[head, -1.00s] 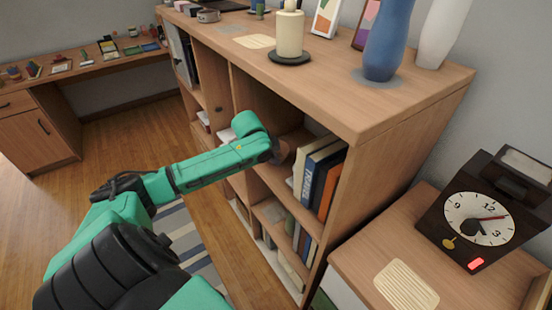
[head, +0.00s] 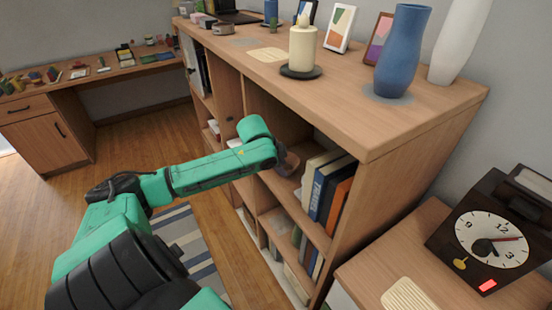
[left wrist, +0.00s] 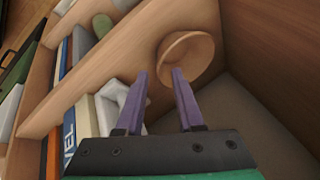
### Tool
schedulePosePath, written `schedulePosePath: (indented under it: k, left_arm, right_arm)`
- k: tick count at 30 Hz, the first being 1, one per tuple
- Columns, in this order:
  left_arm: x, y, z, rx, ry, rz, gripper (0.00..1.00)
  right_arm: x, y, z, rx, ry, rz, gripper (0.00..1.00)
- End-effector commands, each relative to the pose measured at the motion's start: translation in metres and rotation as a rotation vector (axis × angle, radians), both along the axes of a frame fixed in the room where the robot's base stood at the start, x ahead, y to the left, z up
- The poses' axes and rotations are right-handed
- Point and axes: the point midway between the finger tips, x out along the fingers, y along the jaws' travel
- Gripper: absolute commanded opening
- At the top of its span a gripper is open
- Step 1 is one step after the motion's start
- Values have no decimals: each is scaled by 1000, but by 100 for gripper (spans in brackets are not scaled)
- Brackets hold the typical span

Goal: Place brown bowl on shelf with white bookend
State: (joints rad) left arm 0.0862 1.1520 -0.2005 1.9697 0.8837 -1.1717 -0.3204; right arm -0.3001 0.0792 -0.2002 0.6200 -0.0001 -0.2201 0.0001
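The brown bowl (left wrist: 200,57) shows in the left wrist view just beyond the fingertips of my left gripper (left wrist: 159,73). The purple fingers are apart with nothing seen between them; the right-hand tip overlaps the bowl's rim, and I cannot tell whether it touches. In the head view the bowl (head: 291,163) is partly visible inside the shelf compartment, by the end of my left arm; the fingers are hidden there. The white bookend (left wrist: 113,93) stands beside the books in the wrist view, left of the fingers. My right gripper is not in view.
Several upright books (head: 325,188) fill the right part of the compartment. The wooden bookcase (head: 365,138) has a top board above my arm, bearing a candle (head: 303,48) and a blue vase (head: 402,52). A clock (head: 490,238) stands on the lower cabinet at right.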

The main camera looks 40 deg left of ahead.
Motion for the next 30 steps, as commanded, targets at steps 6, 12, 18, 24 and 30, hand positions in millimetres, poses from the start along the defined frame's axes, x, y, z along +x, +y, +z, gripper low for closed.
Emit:
schedulePosePath:
  k: [6, 12, 18, 24, 30]
  left_arm:
    - [-25, -1, 40, 1, 6, 0, 37]
    - [-39, -3, 67, -2, 2, -1, 37]
    - [-42, -2, 71, 1, 2, 0, 37]
    - [-38, 21, 48, -45, -11, 90, 37]
    - [-74, 112, -118, -168, -7, 509, 37]
  right_arm:
    - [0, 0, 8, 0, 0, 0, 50]
    - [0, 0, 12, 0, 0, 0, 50]
    - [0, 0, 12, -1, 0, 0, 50]
    - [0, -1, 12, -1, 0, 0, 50]
    - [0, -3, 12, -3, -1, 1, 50]
